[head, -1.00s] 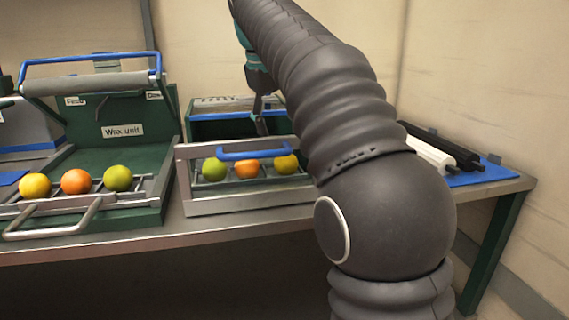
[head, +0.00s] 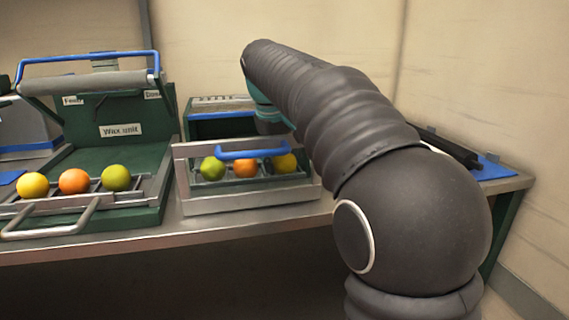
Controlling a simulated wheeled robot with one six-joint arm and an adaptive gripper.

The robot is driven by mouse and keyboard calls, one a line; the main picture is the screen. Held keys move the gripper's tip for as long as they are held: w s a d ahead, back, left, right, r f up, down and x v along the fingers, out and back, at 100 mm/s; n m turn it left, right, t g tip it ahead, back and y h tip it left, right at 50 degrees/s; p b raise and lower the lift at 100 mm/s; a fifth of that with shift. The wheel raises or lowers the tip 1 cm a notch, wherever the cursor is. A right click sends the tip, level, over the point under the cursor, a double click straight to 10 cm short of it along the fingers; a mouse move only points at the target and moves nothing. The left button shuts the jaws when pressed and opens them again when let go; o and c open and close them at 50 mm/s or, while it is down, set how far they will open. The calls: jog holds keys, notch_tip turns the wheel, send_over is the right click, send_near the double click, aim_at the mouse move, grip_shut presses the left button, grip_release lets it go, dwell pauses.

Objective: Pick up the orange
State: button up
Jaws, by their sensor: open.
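One orange fruit (head: 245,168) sits in the middle of a grey-framed tray (head: 240,203), between a green fruit (head: 212,167) and a yellow one (head: 285,163). Part of it shows below the tray's blue handle (head: 251,153). Another orange fruit (head: 74,181) lies on the rack at the left, between a yellow fruit (head: 33,186) and a green fruit (head: 116,177). My gripper (head: 271,126) is low over the back of the tray, just behind the blue handle. It is open; its fingertips are mostly hidden, and I cannot tell whether they touch a fruit.
The wax unit (head: 140,155) stands open at the left, with a roller (head: 95,84) and a metal front handle (head: 50,228). A dark roller (head: 448,148) and a blue mat (head: 497,170) lie at the right, partly behind my arm. The bench front edge (head: 130,244) is bare.

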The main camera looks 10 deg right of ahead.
jog(key=c, duration=0.9)
jog(key=shift+c, duration=0.2)
